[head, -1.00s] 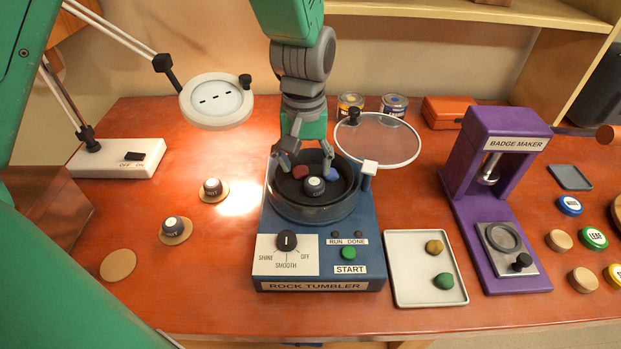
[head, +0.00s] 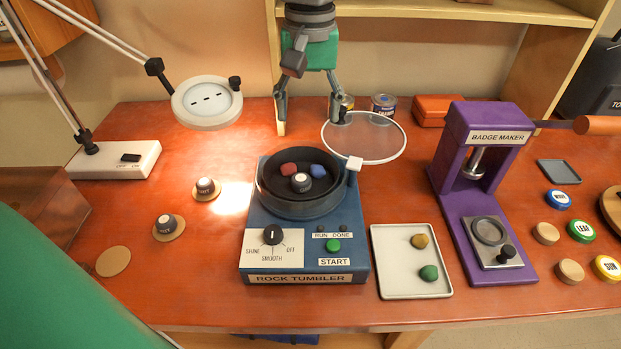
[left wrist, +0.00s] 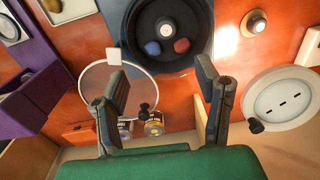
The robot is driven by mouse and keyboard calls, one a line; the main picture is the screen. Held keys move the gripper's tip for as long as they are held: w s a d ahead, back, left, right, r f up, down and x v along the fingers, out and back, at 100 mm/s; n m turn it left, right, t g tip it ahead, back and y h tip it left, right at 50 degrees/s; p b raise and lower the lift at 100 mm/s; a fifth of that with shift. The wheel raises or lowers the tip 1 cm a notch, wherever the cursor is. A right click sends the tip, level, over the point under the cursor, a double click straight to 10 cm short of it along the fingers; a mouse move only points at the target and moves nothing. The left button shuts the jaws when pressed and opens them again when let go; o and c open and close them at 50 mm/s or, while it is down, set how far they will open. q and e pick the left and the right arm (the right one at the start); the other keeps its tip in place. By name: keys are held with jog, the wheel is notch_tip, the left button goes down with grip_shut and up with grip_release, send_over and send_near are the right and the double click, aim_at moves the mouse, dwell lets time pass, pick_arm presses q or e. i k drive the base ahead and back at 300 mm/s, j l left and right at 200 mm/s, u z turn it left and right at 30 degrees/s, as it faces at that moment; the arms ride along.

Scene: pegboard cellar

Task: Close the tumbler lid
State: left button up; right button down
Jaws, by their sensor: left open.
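The rock tumbler (head: 306,230) stands mid-table with its dark drum (head: 270,190) open on top. In the drum lie a red stone (head: 289,169), a blue stone (head: 318,171) and a dark pot with a white top (head: 301,183). The round clear lid (head: 370,140) is swung open to the right and back of the drum, joined at a white hinge block (head: 355,164); its black knob lies at the far left of its rim. My left gripper (head: 308,125) is open and empty above and behind the drum. The left wrist view also shows the lid (left wrist: 100,85) by one finger. My right gripper is out of view.
A cream tray (head: 390,288) with a yellow and a green stone lies right of the tumbler. The purple badge maker (head: 485,190) stands further right. A magnifier lamp (head: 207,103) hangs at the left. Cans (head: 384,104) stand behind the lid.

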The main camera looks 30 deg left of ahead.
aim_at(354, 164)
jog(key=k+l, duration=0.75)
jog(key=k, duration=0.1)
